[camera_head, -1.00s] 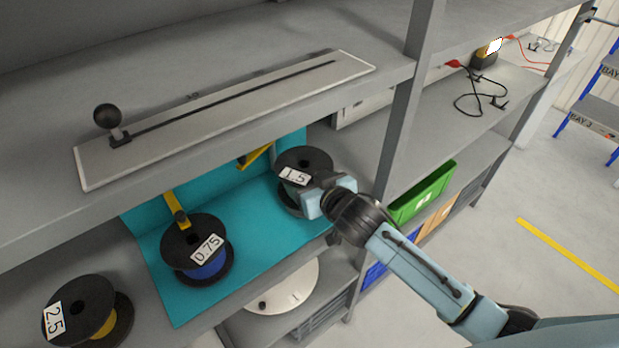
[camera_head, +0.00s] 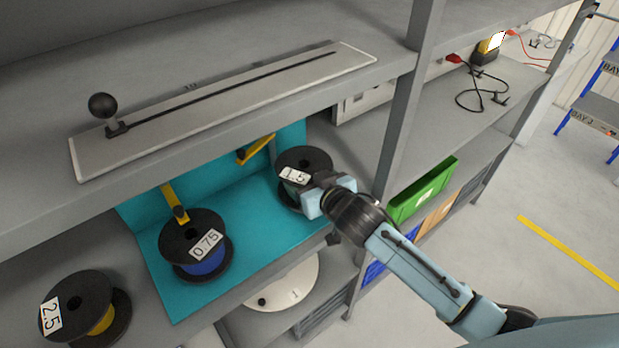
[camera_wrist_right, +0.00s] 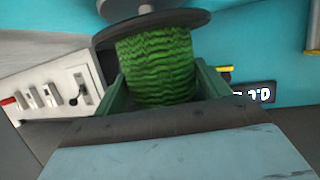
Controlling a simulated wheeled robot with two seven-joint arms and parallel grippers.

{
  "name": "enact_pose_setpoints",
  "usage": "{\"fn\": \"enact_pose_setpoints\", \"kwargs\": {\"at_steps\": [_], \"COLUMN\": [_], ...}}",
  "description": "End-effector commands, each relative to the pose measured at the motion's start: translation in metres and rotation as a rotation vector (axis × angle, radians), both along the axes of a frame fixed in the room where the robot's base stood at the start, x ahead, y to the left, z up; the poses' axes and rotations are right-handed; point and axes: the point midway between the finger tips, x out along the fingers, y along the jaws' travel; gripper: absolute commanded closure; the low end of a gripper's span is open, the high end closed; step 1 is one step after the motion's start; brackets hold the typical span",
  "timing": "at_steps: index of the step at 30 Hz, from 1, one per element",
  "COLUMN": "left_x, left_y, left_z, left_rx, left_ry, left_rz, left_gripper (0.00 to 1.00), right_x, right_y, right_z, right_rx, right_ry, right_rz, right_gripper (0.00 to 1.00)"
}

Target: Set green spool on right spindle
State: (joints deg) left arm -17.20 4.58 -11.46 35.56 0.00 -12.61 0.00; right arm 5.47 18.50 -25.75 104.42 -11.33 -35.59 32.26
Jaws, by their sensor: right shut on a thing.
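The green spool (camera_head: 313,158) has black flanges and a 1.5 label; its green winding (camera_wrist_right: 155,65) shows in the right wrist view. My right gripper (camera_head: 306,194) is shut on this winding, with one finger on each side in the wrist view. The spool stands with a flange facing up at the right end of the teal stand (camera_head: 257,207). A yellow arm (camera_head: 256,149) projects from the stand's back panel, left of the spool. The right spindle itself is not clearly visible, and I cannot tell whether the spool is around it. My left gripper is out of view.
A blue spool (camera_head: 208,266) labelled 0.75 sits on the stand's left part, below another yellow arm (camera_head: 173,199). A yellow spool (camera_head: 75,298) labelled 2.5 stands farther left. The upper shelf with a slotted plate (camera_head: 230,105) overhangs the stand. A shelf post (camera_head: 403,120) rises right.

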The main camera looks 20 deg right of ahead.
Motion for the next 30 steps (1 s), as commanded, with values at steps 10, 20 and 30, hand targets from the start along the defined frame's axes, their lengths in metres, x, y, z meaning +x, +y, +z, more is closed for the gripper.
{"fn": "enact_pose_setpoints", "kwargs": {"at_steps": [10, 20, 30], "left_x": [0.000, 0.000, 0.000], "left_y": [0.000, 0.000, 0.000], "left_z": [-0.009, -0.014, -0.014], "left_rx": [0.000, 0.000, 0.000], "left_ry": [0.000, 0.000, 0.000], "left_rz": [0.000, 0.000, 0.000], "left_gripper": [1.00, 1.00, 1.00], "right_x": [0.001, 0.000, 0.001], "right_y": [0.000, 0.000, 0.000], "right_z": [-0.011, -0.019, -0.019], "right_rx": [0.001, 0.001, 0.001], "right_ry": [-0.005, -0.005, -0.005], "right_rz": [0.000, 0.000, 0.001], "right_gripper": [0.71, 0.71, 0.07]}}
